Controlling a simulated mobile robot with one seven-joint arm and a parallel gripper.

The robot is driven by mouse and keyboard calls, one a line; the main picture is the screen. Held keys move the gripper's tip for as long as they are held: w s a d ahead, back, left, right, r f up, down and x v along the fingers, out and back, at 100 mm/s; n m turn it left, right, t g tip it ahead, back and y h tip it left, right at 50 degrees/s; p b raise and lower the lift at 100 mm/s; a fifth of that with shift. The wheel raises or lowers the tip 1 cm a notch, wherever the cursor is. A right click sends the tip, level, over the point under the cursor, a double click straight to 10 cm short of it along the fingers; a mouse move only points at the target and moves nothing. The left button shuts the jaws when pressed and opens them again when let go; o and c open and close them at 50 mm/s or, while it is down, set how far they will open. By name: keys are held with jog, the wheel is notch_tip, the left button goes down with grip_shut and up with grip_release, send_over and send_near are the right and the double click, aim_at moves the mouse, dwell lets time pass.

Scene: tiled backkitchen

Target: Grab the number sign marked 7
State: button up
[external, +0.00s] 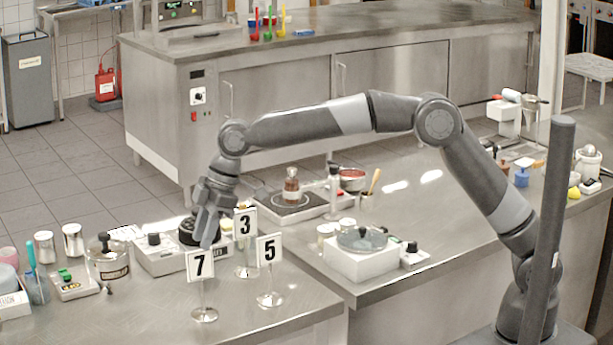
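The number sign marked 7 (199,265) is a white card with a black digit on a thin metal stem. Its round base stands upright on the steel counter near the front edge. My gripper (207,240) points down at the top edge of this card. Its fingertips overlap the card's top in the picture, and I cannot tell whether they touch it. The gap between the fingers is not clear. The sign marked 3 (245,223) stands behind and to the right, and the sign marked 5 (269,249) stands to the right.
A scale (165,260) with a dark round object (190,233) stands close behind my gripper. A lidded glass jar (107,262) is to the left. The counter in front of the signs is clear.

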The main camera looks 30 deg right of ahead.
aim_at(196, 262)
jog(key=x, duration=0.6)
jog(key=shift+s+a+f, duration=0.1)
jog(key=shift+f, duration=0.3)
jog(key=shift+c, duration=0.4)
grip_shut()
